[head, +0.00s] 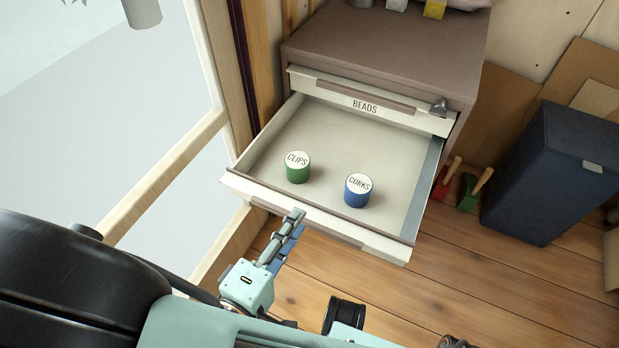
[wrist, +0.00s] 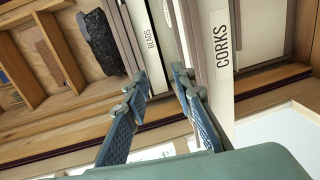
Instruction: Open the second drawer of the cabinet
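The cabinet (head: 395,38) stands at upper middle in the head view. Its top drawer, labelled BEADS (head: 365,106), is closed. The drawer below it (head: 300,135) is pulled far out, with its pale interior in view. A green CLIPS tin (head: 298,172) and a blue CORKS tin (head: 357,196) stand in it. In the wrist view its front carries a CORKS label (wrist: 222,45), beside a brown handle strip (wrist: 193,35). My gripper (head: 293,217) is at the left part of that drawer's front. In the wrist view its fingers (wrist: 158,82) are apart; contact with the strip cannot be told.
A wooden window frame (head: 205,65) borders the left. Plank floor (head: 480,285) is open in front.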

